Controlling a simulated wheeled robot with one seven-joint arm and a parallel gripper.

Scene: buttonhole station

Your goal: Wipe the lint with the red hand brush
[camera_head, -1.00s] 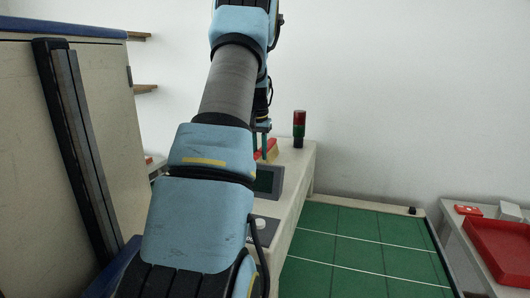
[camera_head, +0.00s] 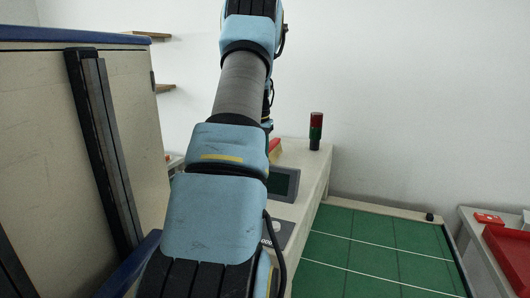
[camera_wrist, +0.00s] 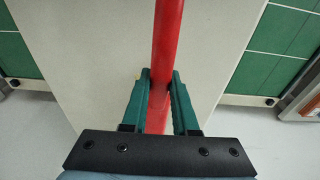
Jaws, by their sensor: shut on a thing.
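In the wrist view my gripper (camera_wrist: 160,80) has its two green fingers closed on a red bar, which looks like the handle of the red hand brush (camera_wrist: 168,32). The bar runs from the top edge down between the fingers. The brush's bristles are not seen in the wrist view. Below it is a pale, plain surface (camera_wrist: 95,50); I cannot tell the gap between them. In the head view my arm hides the gripper, and a small red piece (camera_head: 275,146) shows just right of the arm, perhaps part of the brush. I see no lint.
A pale bench (camera_head: 312,175) carries a dark screen (camera_head: 283,183) and a red-green signal lamp (camera_head: 316,131). A green gridded surface (camera_head: 375,250) lies to the right. A red tray (camera_head: 510,262) stands at far right. A tall beige cabinet (camera_head: 135,110) stands close left.

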